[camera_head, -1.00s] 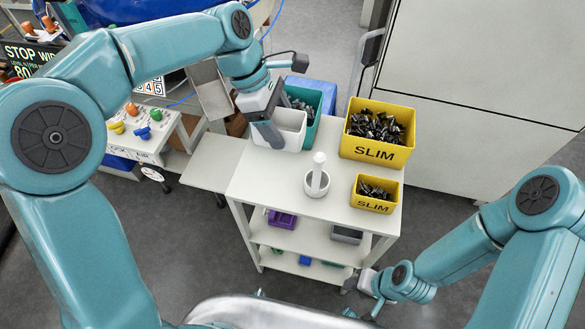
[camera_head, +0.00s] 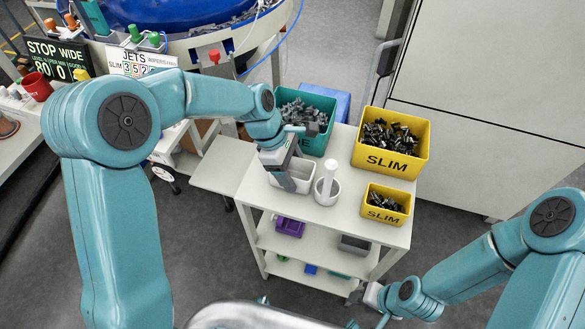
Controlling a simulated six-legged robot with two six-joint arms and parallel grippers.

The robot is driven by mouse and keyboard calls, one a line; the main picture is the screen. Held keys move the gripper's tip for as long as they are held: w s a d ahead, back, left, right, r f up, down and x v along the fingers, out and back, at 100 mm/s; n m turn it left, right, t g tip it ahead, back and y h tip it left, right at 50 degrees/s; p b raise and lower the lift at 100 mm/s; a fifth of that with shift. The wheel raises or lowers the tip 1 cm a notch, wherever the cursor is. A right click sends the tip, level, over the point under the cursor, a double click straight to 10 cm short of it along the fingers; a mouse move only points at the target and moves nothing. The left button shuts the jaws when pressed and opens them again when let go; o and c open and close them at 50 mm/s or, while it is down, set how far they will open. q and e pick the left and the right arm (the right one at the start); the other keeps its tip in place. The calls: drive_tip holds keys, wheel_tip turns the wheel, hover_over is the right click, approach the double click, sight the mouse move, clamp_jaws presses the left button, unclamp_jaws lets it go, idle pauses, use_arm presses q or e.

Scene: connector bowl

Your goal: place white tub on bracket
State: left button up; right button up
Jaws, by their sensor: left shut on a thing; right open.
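The white tub (camera_head: 299,177) is an open, empty-looking box near the left edge of the cart top, just left of a white cup. My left gripper (camera_head: 283,182) is shut on its near left wall. I cannot tell whether the tub rests on the cart or hangs just above it. My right gripper (camera_head: 354,297) is open and empty, low at the cart's front right corner. No bracket can be clearly made out; my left arm covers part of the machine behind.
A teal bin (camera_head: 321,143) of grey parts stands behind the tub. The white cup (camera_head: 334,194) holds an upright white rod. Two yellow SLIM bins (camera_head: 391,164) (camera_head: 386,214) stand at right. A bare side shelf (camera_head: 216,172) juts left from the cart (camera_head: 300,214).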

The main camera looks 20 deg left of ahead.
use_arm(q)
drive_tip(key=shift+f, duration=0.2)
drive_tip(key=o, duration=1.2)
drive_tip(key=shift+c, duration=0.2)
drive_tip(key=shift+r, duration=0.1)
